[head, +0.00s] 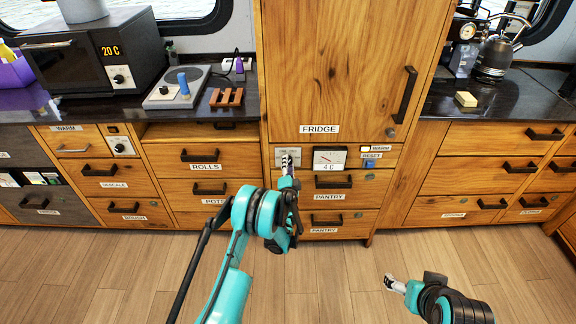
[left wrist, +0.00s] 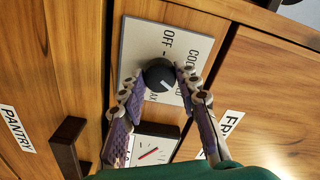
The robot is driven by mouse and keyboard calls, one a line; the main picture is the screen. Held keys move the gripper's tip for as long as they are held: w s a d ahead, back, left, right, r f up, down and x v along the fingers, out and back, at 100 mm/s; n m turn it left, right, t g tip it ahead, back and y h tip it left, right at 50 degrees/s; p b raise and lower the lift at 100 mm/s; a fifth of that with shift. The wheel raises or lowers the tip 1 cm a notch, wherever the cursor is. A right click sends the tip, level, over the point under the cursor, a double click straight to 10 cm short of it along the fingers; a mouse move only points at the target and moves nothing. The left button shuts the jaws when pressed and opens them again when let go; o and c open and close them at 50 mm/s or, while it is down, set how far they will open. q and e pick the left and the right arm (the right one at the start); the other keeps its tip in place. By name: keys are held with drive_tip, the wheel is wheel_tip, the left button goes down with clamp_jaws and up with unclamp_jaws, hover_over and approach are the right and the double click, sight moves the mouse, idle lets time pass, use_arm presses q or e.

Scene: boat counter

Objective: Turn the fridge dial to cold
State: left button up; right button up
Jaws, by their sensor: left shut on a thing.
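The fridge dial (left wrist: 160,74) is a round black knob with a white mark on a pale plate (left wrist: 133,47). The plate reads OFF, with other words partly covered. My left gripper (left wrist: 153,85) is shut on the dial, one purple-padded finger on each side. I cannot tell for certain which word the white mark points to. In the head view my left gripper (head: 288,170) reaches the plate (head: 281,153) below the FRIDGE label (head: 319,129) and hides most of the dial. My right gripper (head: 395,284) hangs over the floor, away from everything; its opening is unclear.
A gauge (head: 329,158) with a red needle and "4 C" is right of the dial. A RESET panel (head: 372,156) is beyond it. The tall fridge door (head: 335,60) is closed above. PANTRY drawers with dark handles (head: 333,181) lie below. The floor in front is clear.

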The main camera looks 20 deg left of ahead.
idle(0.5)
use_arm(q)
drive_tip(key=o, duration=1.2)
drive_tip(key=shift+c, duration=0.2)
wheel_tip(320, 180, up, 8)
drive_tip(key=shift+s+a+r, duration=0.15)
drive_tip(key=shift+r, duration=0.85)
drive_tip(key=shift+w, duration=0.2)
